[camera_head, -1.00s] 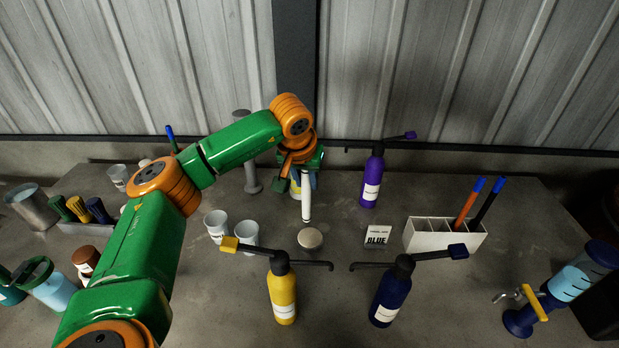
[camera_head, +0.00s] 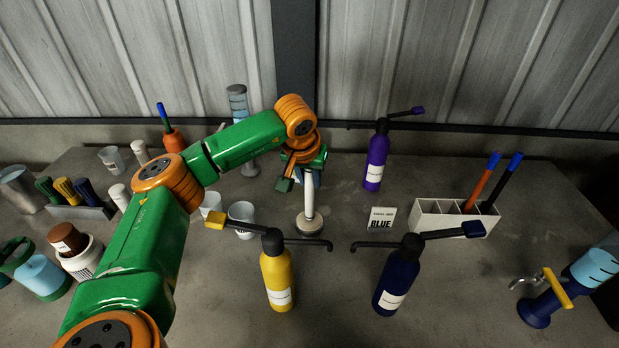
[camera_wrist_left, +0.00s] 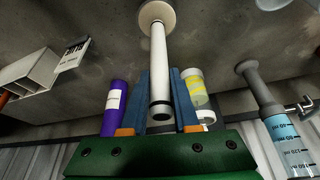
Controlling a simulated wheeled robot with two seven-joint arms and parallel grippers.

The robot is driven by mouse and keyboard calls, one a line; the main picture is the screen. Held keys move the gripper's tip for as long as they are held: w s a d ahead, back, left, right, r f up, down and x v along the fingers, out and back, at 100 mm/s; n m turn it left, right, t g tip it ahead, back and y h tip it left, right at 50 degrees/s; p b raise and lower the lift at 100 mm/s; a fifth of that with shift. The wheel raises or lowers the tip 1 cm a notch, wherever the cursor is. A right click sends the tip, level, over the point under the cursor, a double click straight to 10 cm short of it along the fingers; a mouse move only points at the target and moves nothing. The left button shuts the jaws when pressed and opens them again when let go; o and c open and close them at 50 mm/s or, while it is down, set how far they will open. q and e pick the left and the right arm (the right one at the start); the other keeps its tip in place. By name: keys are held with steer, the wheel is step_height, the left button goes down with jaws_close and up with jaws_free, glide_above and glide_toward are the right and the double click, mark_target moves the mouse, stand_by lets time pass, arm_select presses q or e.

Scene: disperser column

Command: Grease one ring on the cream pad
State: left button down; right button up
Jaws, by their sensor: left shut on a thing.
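My left gripper (camera_head: 308,176) is shut on a slim white stick (camera_head: 310,200), which points down. In the left wrist view the blue fingers of this gripper (camera_wrist_left: 160,85) flank the white stick (camera_wrist_left: 159,60). The round cream pad (camera_head: 309,225) lies on the bench under the stick's lower end, and it also shows in the left wrist view (camera_wrist_left: 157,12). The stick's tip overlaps the pad and seems to meet it; exact contact I cannot tell. My right gripper is not in view.
A yellow bottle (camera_head: 278,277) and a navy bottle (camera_head: 398,280) stand in front, with long spouts near the pad. A card reading BLUE (camera_head: 381,219) and a white divided holder (camera_head: 430,222) are right. A purple bottle (camera_head: 376,165) stands behind; a white cup (camera_head: 242,212) is left.

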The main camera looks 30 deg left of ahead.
arm_select(q)
steer(key=shift+f, duration=0.4)
steer(key=shift+s+f, duration=0.1)
steer(key=shift+s, duration=0.1)
stand_by(1.3)
steer(key=shift+d, duration=0.1)
step_height(320, 180, up, 9)
steer(key=p, duration=0.8)
steer(key=shift+w, duration=0.15)
steer(key=shift+f, duration=0.15)
step_height(320, 180, down, 3)
steer(key=b, duration=0.3)
steer(key=shift+r+p, duration=0.3)
steer(key=shift+r, duration=0.1)
